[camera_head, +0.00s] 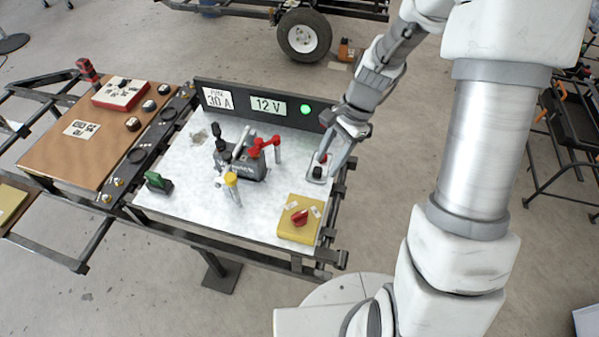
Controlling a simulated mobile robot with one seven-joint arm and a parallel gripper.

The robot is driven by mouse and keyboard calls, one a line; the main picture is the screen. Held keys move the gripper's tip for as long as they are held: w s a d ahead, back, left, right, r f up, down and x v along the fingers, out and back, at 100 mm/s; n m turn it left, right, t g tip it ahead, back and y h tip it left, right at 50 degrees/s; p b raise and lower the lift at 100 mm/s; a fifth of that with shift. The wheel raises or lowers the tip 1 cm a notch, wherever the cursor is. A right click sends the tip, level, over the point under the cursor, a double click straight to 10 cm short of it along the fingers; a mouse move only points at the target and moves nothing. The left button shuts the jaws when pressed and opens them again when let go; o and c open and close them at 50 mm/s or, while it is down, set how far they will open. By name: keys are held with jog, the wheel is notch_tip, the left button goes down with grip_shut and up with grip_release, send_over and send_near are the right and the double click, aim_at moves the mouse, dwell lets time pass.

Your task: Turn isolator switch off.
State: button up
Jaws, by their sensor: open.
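A yellow box with a red rotary knob (299,217) sits at the front right corner of the white panel (185,205); it looks like an isolator switch. Which of the two is the isolator is not labelled legibly. The fingers partly cover this switch. The yellow box is clear of my gripper.
A dark grey device with red (264,147) and yellow-topped (231,180) levers stands mid-panel. A green rocker (157,181) is at left. A black upright board (262,104) behind reads "30 A" and "12 V" and has a lit green lamp (307,110). A brown board (75,150) adjoins at left.

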aim_at(300, 214)
jog(key=shift+m+g, duration=0.3)
jog(key=shift+m, duration=0.2)
jog(key=x, duration=0.6)
jog(key=b+x, duration=0.1)
jog(key=x, duration=0.6)
jog(key=b+x, duration=0.1)
jog(key=x, duration=0.5)
jog(key=shift+w+f, duration=0.3)
jog(key=shift+f, duration=0.1)
grip_shut()
